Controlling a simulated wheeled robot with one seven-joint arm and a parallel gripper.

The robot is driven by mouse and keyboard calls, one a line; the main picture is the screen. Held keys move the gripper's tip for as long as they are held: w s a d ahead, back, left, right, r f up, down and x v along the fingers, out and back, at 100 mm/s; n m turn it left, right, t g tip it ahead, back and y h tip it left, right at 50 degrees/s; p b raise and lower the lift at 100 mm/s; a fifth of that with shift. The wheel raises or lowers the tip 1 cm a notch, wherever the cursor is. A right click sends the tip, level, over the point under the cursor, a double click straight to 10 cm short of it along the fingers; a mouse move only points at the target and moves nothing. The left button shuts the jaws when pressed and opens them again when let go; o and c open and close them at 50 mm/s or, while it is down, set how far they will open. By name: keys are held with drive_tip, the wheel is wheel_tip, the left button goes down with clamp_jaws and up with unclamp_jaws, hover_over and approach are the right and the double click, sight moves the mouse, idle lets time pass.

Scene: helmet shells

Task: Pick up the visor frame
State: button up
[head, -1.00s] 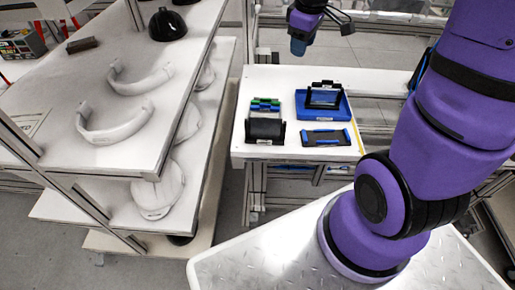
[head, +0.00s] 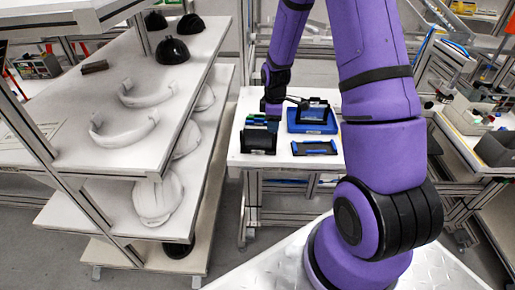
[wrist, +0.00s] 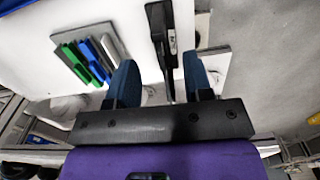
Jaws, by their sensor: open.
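A black upright piece (head: 258,141) with a small pale label stands at the front left of the white table; it looks like the visor frame, but I cannot be sure. In the wrist view the black piece (wrist: 160,35) shows nearly edge-on, its thin part reaching down between my fingers. My gripper (head: 273,115) is low over the table at this piece in the head view. In the wrist view my gripper (wrist: 160,82) is open, with one blue finger on each side of the thin part. Contact cannot be told.
Green and blue pieces in a grey holder (wrist: 90,55) are close to the left. A blue tray (head: 313,127) with a black frame stands to the right, a flat black-and-blue piece (head: 314,148) before it. A shelf (head: 75,160) with pale shells and black helmets is at left.

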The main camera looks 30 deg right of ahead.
hover_over(272, 149)
drive_tip(key=shift+w+d+f, duration=0.1)
drive_tip(key=shift+w+f, duration=0.05)
drive_tip(key=shift+f, duration=1.6)
drive_tip(key=shift+w+d+f, duration=0.1)
drive_tip(key=shift+w+f, duration=0.05)
drive_tip(key=shift+f, duration=1.55)
clamp_jaws()
